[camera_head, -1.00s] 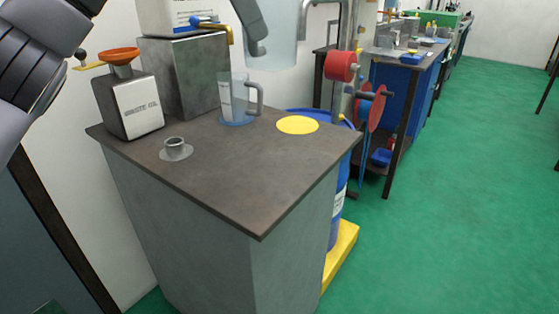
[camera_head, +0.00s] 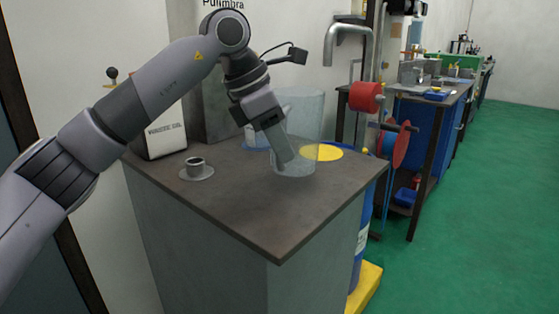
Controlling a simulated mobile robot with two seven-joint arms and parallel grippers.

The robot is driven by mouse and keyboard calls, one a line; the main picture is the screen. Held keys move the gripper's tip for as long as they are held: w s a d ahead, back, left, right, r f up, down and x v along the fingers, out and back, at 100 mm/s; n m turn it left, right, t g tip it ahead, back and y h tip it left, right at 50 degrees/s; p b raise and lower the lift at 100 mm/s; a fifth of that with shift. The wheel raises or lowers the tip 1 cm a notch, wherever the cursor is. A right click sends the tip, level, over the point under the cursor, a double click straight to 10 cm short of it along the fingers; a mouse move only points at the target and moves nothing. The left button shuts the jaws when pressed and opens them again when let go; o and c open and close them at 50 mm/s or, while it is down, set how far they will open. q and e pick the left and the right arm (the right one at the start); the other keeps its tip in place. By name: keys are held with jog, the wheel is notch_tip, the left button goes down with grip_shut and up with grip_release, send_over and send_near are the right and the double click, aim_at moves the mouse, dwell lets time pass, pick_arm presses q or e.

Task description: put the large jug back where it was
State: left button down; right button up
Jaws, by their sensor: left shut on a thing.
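The large clear jug (camera_head: 305,115) is upright over the brown counter top (camera_head: 270,210). Its base shows in front of and left of the yellow disc (camera_head: 328,152), overlapping it in the picture; I cannot tell whether it touches the counter. My left gripper (camera_head: 283,155) is shut on the large jug at its near left side; the fingertips and handle are hard to make out. The smaller jug is mostly hidden behind my gripper, on the blue disc (camera_head: 252,147). My right gripper is out of view.
A small metal cup (camera_head: 196,165) on a round base stands at the counter's left, near a white-labelled can (camera_head: 164,140). A grey box (camera_head: 212,100) stands behind. The counter's front is clear.

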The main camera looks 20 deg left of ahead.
pick_arm(q)
notch_tip(320, 180, down, 2)
jog(key=shift+f, duration=0.4)
jog(key=c, duration=1)
grip_release()
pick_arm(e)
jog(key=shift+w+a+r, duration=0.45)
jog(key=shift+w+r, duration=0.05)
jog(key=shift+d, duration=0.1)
